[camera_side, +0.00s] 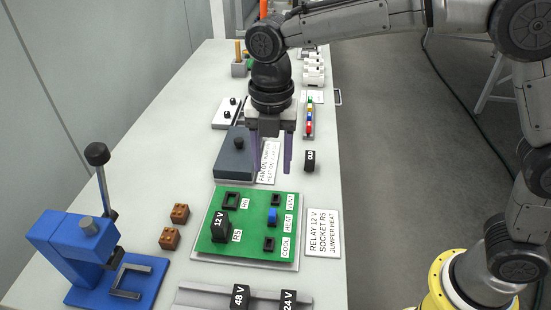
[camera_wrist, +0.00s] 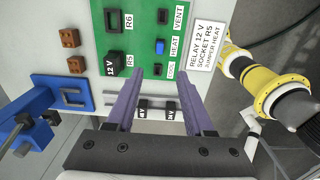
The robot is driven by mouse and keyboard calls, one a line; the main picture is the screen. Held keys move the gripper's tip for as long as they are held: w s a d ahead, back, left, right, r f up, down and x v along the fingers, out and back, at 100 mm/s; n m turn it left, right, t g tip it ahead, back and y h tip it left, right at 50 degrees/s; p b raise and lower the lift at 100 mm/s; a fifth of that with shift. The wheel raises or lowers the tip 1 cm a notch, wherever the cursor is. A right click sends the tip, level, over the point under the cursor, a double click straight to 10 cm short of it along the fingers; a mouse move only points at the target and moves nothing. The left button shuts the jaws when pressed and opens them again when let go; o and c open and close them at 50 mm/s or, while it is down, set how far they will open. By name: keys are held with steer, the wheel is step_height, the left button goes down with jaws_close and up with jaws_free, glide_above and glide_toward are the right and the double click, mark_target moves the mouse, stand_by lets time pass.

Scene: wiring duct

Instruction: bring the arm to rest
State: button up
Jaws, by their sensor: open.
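My gripper (camera_side: 272,168) is open and empty, pointing down above the bench just behind the green board (camera_side: 252,226). Its two purple fingers also show apart in the wrist view (camera_wrist: 157,90). A black 12 V relay (camera_side: 220,225) stands in the socket labelled R5 on the board; it also shows in the wrist view (camera_wrist: 111,66). A blue jumper (camera_side: 272,215) sits at the position labelled HEAT. The R6 socket (camera_side: 231,200) looks empty. The card (camera_side: 322,233) reads "RELAY 12 V SOCKET R5 JUMPER HEAT".
A blue press (camera_side: 77,252) with an upright lever stands at the front left, by two brown blocks (camera_side: 170,238). A grey rail (camera_side: 195,296) holds 48 V and 24 V relays. A grey box (camera_side: 235,155) and a black "OLD" part (camera_side: 309,160) stand near the fingers.

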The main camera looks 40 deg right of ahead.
steer(key=s+d+r+m+t, duration=0.3)
steer(key=s+d+r+m, duration=0.4)
steer(key=d+r, duration=0.55)
steer(key=s+d+f+m+t, duration=0.1)
steer(key=s+d+f+m, duration=0.3)
steer(key=s+m, duration=0.3)
steer(key=s+d+f+m+t, duration=0.1)
steer(key=s+d+f+m, duration=0.3)
steer(key=m, duration=0.9)
steer(key=shift+s+f+t, duration=0.3)
steer(key=shift+s+f, duration=0.35)
steer(key=shift+s, duration=1.25)
